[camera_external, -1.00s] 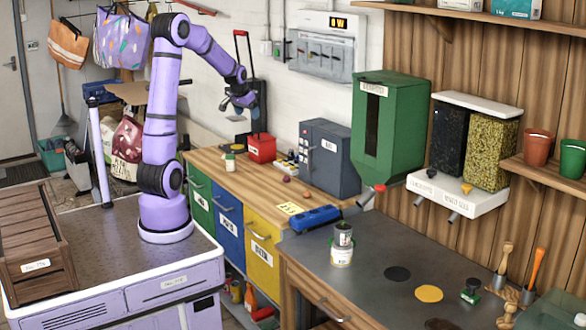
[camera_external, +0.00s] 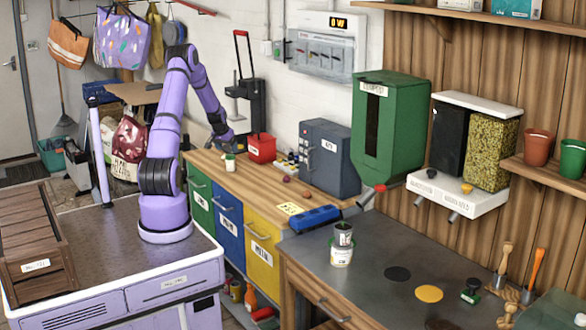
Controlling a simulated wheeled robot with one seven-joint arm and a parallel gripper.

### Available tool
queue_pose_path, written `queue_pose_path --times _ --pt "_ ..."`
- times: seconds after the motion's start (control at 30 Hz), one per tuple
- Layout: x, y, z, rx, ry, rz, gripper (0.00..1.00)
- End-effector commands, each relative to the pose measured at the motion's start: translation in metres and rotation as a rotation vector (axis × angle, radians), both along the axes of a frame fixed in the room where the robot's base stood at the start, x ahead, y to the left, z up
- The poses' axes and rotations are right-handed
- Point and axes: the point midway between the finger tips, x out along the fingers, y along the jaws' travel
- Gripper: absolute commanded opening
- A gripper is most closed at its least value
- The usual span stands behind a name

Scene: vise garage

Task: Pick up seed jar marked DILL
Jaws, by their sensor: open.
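A small white jar with a green top (camera_external: 229,162) stands upright on the wooden counter, left of the red toolbox. It may be the DILL jar, but its label is too small to read. My gripper (camera_external: 222,147) is open and sits low over the counter, just above and slightly left of this jar. I cannot tell whether the fingers touch it or are around it. A white pot with a dark container on top (camera_external: 341,250) stands on the grey worktop to the right.
A red toolbox (camera_external: 262,148) and a grey cabinet (camera_external: 326,158) stand on the counter (camera_external: 255,180). Small round items and a blue tool (camera_external: 314,218) lie nearer. A green dispenser (camera_external: 389,130) hangs on the wall at right.

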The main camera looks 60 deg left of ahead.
Motion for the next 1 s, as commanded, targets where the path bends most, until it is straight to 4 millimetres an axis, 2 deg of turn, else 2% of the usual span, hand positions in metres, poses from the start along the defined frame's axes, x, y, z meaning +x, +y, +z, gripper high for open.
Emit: queue_pose_path --times 0.1,0.37,0.7,1.0 --pt "0.006 0.003 -0.017 -0.002 0.001 0.000 0.78" --pt "0.011 0.006 -0.032 -0.001 0.002 0.000 0.78" --pt "0.027 0.015 -0.071 -0.001 0.002 0.000 0.78" --pt "0.028 0.016 -0.075 0.000 0.000 0.000 0.78"
